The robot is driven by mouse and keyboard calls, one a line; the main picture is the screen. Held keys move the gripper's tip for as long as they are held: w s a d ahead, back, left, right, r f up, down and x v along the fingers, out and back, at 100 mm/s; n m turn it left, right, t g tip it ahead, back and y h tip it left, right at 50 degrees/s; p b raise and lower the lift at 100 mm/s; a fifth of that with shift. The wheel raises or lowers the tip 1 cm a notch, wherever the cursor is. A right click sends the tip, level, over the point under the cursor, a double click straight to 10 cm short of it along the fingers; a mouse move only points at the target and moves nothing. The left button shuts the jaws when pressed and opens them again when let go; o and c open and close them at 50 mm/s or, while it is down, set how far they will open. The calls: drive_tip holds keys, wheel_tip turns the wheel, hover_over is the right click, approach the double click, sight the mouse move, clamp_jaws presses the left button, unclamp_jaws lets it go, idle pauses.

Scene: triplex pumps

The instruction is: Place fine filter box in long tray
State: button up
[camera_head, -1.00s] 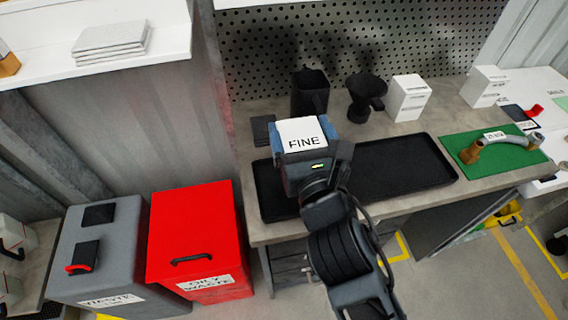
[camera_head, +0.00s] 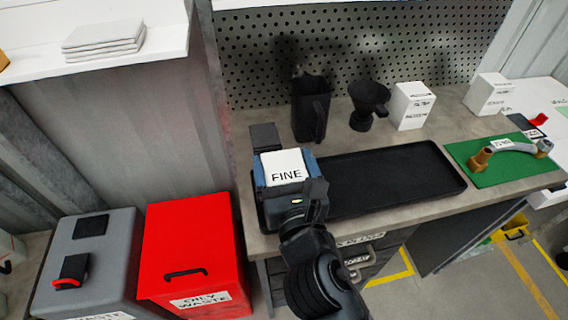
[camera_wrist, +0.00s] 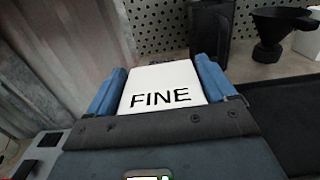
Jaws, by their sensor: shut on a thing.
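The white fine filter box (camera_head: 285,165), marked FINE, is held between the blue fingers of my gripper (camera_head: 285,172). In the wrist view the box (camera_wrist: 162,88) sits upright between both fingers (camera_wrist: 165,90), its labelled face toward the camera. My gripper is shut on it. The long tray (camera_head: 395,180) is black and shallow and lies along the front of the bench. The box and gripper are over the tray's left end and hide that part of it. I cannot tell whether the box touches the tray floor. The visible tray floor is empty.
Behind the tray stand a black jug (camera_head: 311,108), a black funnel (camera_head: 368,104) and a white filter box (camera_head: 411,106). Another white box (camera_head: 488,94) is further right. A green mat (camera_head: 505,162) with a hose lies right of the tray. A red bin (camera_head: 193,255) stands lower left.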

drive_tip(key=o, duration=1.1)
drive_tip(key=shift+f, duration=0.1)
drive_tip(key=shift+r, duration=0.25)
drive_tip(key=b+v, duration=0.1)
drive_tip(key=v, duration=1.1)
drive_tip(key=shift+b, duration=0.35)
drive_tip(key=shift+d+f, duration=0.1)
